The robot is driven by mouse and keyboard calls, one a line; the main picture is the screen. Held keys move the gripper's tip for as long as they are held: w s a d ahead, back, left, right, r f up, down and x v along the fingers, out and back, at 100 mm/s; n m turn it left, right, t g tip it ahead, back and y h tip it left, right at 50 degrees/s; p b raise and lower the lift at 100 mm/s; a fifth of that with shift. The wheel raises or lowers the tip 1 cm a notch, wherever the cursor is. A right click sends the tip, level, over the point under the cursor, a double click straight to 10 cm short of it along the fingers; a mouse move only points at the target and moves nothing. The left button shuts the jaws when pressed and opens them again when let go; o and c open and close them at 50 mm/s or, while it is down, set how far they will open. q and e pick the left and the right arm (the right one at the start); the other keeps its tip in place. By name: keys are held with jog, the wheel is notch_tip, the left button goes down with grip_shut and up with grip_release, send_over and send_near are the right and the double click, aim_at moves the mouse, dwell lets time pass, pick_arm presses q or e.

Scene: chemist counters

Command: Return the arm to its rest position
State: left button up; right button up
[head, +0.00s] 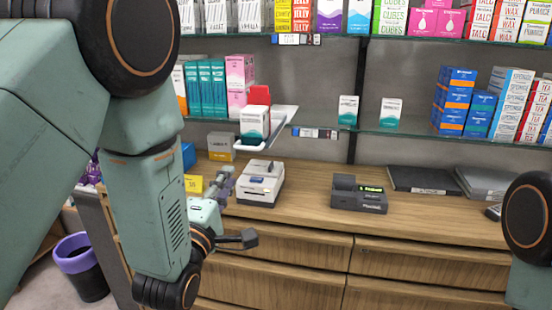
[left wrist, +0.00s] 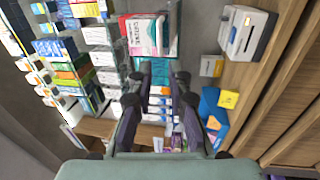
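My left arm (head: 160,210) comes in from the left of the head view and hangs bent in front of the counter. Its left gripper (head: 240,205) is in front of the counter's left part, with its fingers spread apart. In the left wrist view the left gripper (left wrist: 160,85) shows two separated fingers with nothing held between them. Part of my right arm (head: 530,215) shows at the right edge of the head view. My right gripper is out of view.
The wooden counter (head: 310,215) holds a white device (head: 260,183) and a dark terminal (head: 358,194). A small white tray (head: 284,118) with boxes juts out from the glass shelf (head: 400,135). A purple-rimmed bin (head: 80,265) stands on the floor at the left.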

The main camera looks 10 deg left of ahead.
pick_arm(q)
jog(key=s+a+f+m+g+b, duration=0.1)
jog(key=s+f+m+g, duration=0.25)
jog(key=f, duration=0.45)
jog(key=s+f+m+g, duration=0.3)
jog(key=f+m, duration=0.2)
jog(key=f, duration=0.2)
jog(key=s+a+f+m+g+b, duration=0.1)
jog(key=s+f+m+g, duration=0.3)
jog(key=f, duration=0.4)
jog(key=s+f+m+g+b, duration=0.1)
jog(key=s+f+g, duration=0.3)
jog(key=s+f, duration=0.5)
jog(key=s+f+m+g+b, duration=0.2)
jog(key=s+f+g, duration=0.3)
jog(key=s+f, duration=0.5)
jog(key=s+m, duration=0.1)
jog(key=s, duration=0.6)
jog(key=shift+a+f+m+y, duration=0.15)
jog(key=shift+a+m+y, duration=0.15)
jog(key=shift+m, duration=0.05)
jog(key=shift+w+g, duration=0.1)
jog(key=shift+g, duration=0.15)
